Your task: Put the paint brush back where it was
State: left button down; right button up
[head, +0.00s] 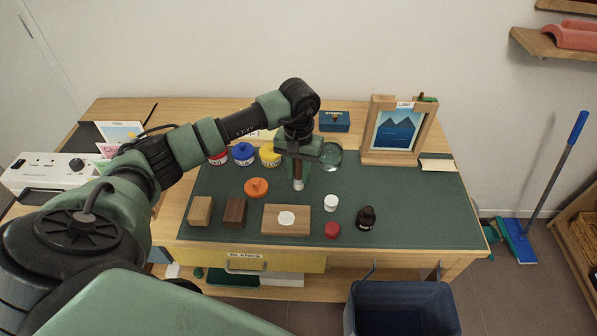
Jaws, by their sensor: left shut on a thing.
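My left gripper (298,158) points down over the green mat (405,210) on the desk. It is shut on a thin upright thing, which looks like the paint brush (298,184). Only its lower end shows below the fingers, pale with a dark reddish tip; the rest is hidden by the gripper. I cannot tell whether the tip touches the mat. My right gripper is not in view.
Paint pots, blue (243,154) and yellow (270,156), and a magnifier (330,156) stand near the gripper. An orange lid (256,188), wooden plaque (271,226), white lid (331,202), red lid (331,230) and dark bottle (366,219) are in front. The mat's right side is clear.

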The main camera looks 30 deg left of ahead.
pick_arm(q)
jog(key=shift+f, duration=0.2)
jog(key=c, duration=1.2)
grip_release()
jog(key=shift+r, duration=0.1)
jog(key=shift+r, duration=0.5)
notch_tip(320, 180, up, 11)
jog(key=shift+r+b, duration=0.15)
jog(key=shift+b, duration=0.65)
